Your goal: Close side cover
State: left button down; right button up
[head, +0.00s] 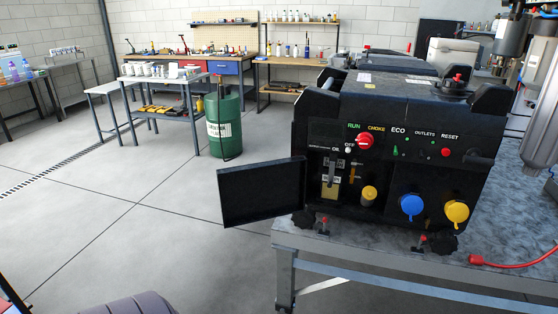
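The side cover (262,191) is a flat black panel standing open at the left of a black generator (330,128). It swings out to the left from the front face, with its right edge at the machine. The uncovered opening (336,178) shows a yellowish part with a lever, labels and a yellow cap (369,194). The generator sits on a grey metal table (510,227). Neither of my grippers shows in this view.
Blue (411,205) and yellow (457,212) round covers sit on the generator's lower front. A red plug (476,260) with a cable lies on the table at right. A green drum (224,122) stands behind. The floor left of the cover is clear.

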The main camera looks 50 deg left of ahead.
aim_at(260, 191)
jog(key=j+z, duration=0.7)
jog(key=z, duration=0.2)
